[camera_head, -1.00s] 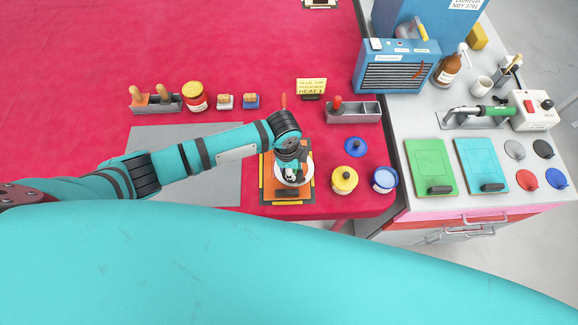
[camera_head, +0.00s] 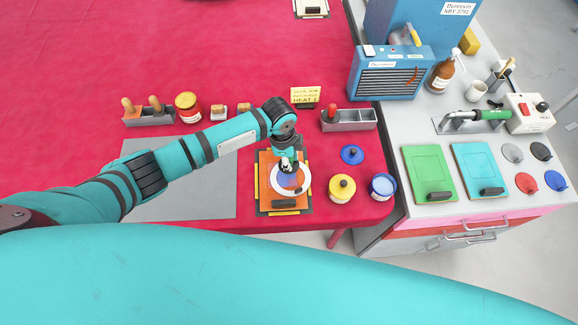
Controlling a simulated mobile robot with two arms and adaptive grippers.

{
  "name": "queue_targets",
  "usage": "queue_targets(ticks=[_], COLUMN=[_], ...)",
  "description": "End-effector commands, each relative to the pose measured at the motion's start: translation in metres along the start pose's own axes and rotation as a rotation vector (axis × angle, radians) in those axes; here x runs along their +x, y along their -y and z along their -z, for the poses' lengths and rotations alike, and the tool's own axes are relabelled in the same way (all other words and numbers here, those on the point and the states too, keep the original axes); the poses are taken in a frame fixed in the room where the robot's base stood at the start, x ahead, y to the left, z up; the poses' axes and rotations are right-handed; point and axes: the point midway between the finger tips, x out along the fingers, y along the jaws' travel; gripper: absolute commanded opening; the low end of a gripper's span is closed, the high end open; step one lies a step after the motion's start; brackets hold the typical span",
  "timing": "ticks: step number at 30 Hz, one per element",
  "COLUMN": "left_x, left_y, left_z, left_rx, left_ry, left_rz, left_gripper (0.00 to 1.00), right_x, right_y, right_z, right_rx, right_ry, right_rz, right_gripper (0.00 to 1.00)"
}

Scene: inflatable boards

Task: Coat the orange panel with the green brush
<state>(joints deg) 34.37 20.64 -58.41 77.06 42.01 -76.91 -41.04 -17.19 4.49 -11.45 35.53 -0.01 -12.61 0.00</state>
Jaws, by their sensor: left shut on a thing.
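The orange panel (camera_head: 264,180) lies near the front edge of the red table, on a darker backing. It carries a white ring-shaped area with a blue-purple patch (camera_head: 288,181) inside and a dark block (camera_head: 284,204) at its near edge. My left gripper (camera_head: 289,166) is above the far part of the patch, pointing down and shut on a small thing. The gripper and wrist hide most of that thing, so I cannot tell its colour or whether it touches the panel. I cannot make out a green brush. My right gripper is not in view.
A yellow pot (camera_head: 341,188), a blue-topped pot (camera_head: 383,186) and a blue lid (camera_head: 352,155) stand right of the panel. A grey holder (camera_head: 350,124) with a red-handled tool is behind. A bare grey mat (camera_head: 205,184) lies left. Green (camera_head: 429,173) and cyan panels (camera_head: 480,170) lie on the bench.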

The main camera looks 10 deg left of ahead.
Motion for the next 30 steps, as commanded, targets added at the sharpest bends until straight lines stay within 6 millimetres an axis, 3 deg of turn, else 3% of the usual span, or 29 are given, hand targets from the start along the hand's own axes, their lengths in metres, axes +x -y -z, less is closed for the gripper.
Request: queue_targets(ticks=[18, 30], left_x=[0.0, -0.006], left_y=[0.037, 0.039], left_z=[-0.007, -0.007], left_rx=[0.0, 0.0], left_ry=[0.0, 0.0], left_rz=[0.001, 0.0], left_gripper=[0.0, 0.0], right_x=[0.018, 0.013], right_y=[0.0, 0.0], right_z=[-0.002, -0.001], right_rx=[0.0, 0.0], right_ry=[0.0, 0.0], right_rz=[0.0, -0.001], right_gripper=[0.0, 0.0])
